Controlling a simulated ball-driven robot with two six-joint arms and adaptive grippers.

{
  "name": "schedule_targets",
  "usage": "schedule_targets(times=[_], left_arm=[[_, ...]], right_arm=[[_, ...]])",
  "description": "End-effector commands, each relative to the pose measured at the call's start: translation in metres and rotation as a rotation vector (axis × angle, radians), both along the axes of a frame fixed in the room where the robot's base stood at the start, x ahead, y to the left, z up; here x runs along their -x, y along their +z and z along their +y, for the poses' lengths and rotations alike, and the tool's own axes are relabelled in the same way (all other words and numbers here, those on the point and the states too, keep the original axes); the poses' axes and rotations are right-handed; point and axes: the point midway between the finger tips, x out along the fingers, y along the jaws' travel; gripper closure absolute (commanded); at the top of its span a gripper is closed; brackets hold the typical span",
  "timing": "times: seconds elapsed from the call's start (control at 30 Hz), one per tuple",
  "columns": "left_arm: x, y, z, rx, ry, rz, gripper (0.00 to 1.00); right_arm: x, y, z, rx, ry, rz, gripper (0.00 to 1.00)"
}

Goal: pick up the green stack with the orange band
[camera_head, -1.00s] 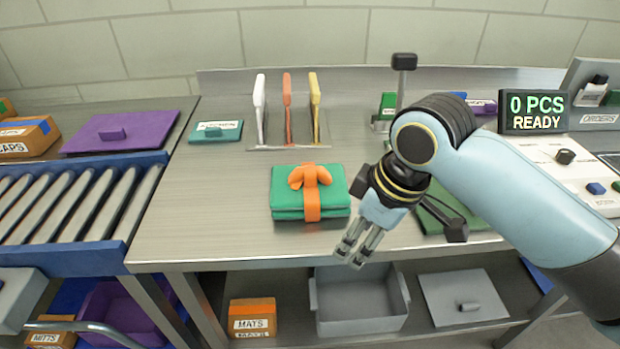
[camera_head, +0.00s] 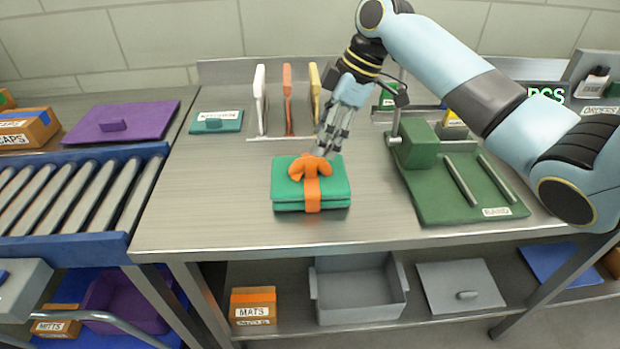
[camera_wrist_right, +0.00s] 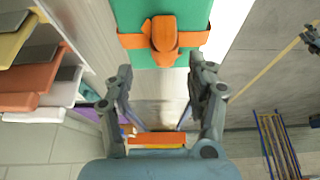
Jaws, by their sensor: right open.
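The green stack (camera_head: 287,191) lies flat on the metal table, with an orange band (camera_head: 312,192) around it and an orange bow on top. My right gripper (camera_head: 323,153) is just above the stack's back edge by the bow, with its fingers pointing down; contact cannot be told from the head view. In the right wrist view the stack (camera_wrist_right: 198,14) and its orange band (camera_wrist_right: 135,41) show at the top, beyond the spread fingers of my right gripper (camera_wrist_right: 160,100). Nothing is between the fingers. My left gripper is not in view.
Upright white, orange and yellow panels (camera_head: 287,100) stand behind the stack. A green fixture labelled BAND (camera_head: 440,205) is to the right. A teal lid (camera_head: 216,122) and a roller conveyor (camera_head: 75,205) are at the left. The table front is clear.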

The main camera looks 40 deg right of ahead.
Motion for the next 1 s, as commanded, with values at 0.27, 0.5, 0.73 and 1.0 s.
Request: schedule_targets(times=[0.27, 0.5, 0.73, 1.0], left_arm=[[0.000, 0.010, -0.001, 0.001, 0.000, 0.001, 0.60], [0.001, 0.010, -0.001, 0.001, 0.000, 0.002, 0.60], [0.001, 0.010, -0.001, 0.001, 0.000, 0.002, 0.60], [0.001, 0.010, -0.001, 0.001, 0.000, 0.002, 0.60]], right_arm=[[-0.002, -0.028, 0.016, -0.003, -0.002, 0.003, 0.43], [-0.006, -0.052, 0.023, 0.001, 0.000, 0.000, 0.43], [-0.006, -0.052, 0.023, 0.002, 0.000, 0.000, 0.47], [-0.006, -0.052, 0.023, 0.002, 0.000, 0.000, 0.82]])
